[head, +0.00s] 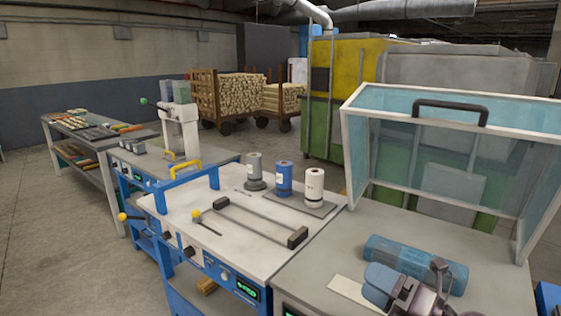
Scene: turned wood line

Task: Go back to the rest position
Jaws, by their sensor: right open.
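My right gripper (432,283) shows at the bottom right of the head view, low over the right-hand grey table (325,262). Its jaws are open, and I see nothing held between them. A translucent blue cylinder (412,260) lies on that table just behind the gripper, partly covered by it. I cannot tell whether they touch. My left gripper is not in the head view.
A clear guard with a black handle (450,108) stands raised over the right table. The middle bench (215,240) holds a black-ended bar (255,222) and three canisters, one of them blue (284,180). A press (180,128) stands farther left. Floor is clear at left.

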